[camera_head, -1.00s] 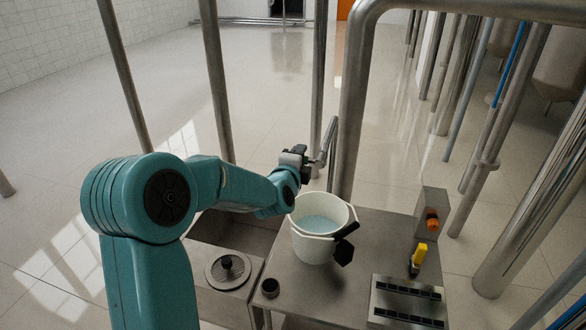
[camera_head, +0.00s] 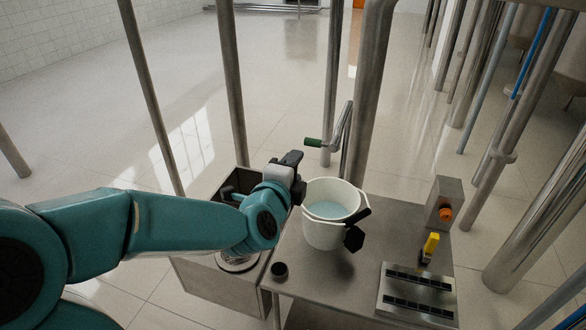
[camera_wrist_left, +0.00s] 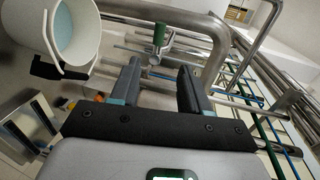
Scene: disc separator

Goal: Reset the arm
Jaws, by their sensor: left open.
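My left arm comes in from the left in the head view, and its gripper (camera_head: 293,170) is just left of the white bucket, above the table. In the left wrist view the two fingers (camera_wrist_left: 160,82) are apart with nothing between them. A crank handle with a green grip (camera_head: 313,142) is on the pipework beyond the gripper, apart from it; the green grip also shows in the left wrist view (camera_wrist_left: 160,34). My right gripper is in neither view.
A white bucket (camera_head: 322,236) with pale blue contents and black handles stands on the steel table (camera_head: 330,285). A yellow-handled tool (camera_head: 430,246), an orange-knobbed box (camera_head: 443,205) and a slotted plate (camera_head: 416,294) are to its right. Vertical steel pipes (camera_head: 372,90) rise behind the table.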

